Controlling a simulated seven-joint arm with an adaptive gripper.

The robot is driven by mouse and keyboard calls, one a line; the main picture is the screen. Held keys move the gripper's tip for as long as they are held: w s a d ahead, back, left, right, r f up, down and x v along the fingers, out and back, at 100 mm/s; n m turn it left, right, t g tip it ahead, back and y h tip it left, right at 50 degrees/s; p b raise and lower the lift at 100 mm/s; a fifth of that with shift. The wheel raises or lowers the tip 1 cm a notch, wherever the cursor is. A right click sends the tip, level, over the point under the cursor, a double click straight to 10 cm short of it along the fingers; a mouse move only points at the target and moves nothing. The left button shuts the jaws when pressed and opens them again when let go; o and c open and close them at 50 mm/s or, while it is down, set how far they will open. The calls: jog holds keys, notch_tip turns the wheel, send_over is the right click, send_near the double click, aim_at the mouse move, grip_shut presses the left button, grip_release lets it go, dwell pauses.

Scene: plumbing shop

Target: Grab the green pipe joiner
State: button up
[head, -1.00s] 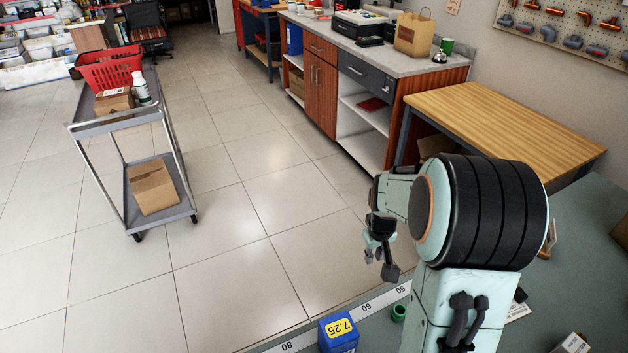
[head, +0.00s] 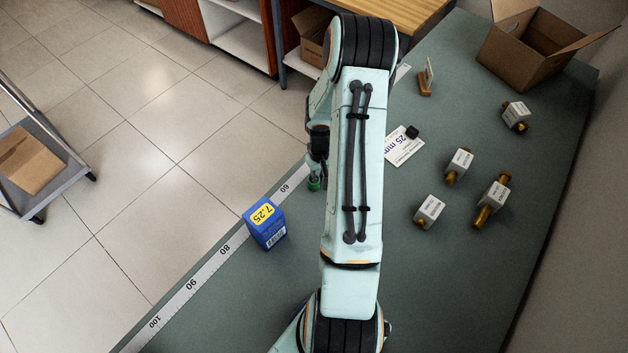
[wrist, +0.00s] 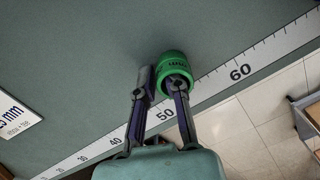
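The green pipe joiner (wrist: 174,66) is a short, ribbed ring near the tape's 50 to 60 marks in the wrist view. My gripper (wrist: 160,84) is right at it. One fingertip lies just left of the joiner; the other overlaps its near rim. A gap shows between the fingertips, but I cannot tell whether they pinch the joiner's wall. In the head view, the joiner (head: 314,184) shows small and green just below my gripper (head: 317,172), partly hidden. I cannot tell whether it rests on the bench.
A blue box (head: 265,224) marked 7.25 stands near the bench edge, along the measuring tape (head: 222,251). A white 25 mm card (head: 402,147) lies right of my arm. Several labelled brass fittings (head: 459,164) and an open cardboard box (head: 538,45) are farther right.

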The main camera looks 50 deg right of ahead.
jog(key=shift+c, duration=0.3)
grip_shut()
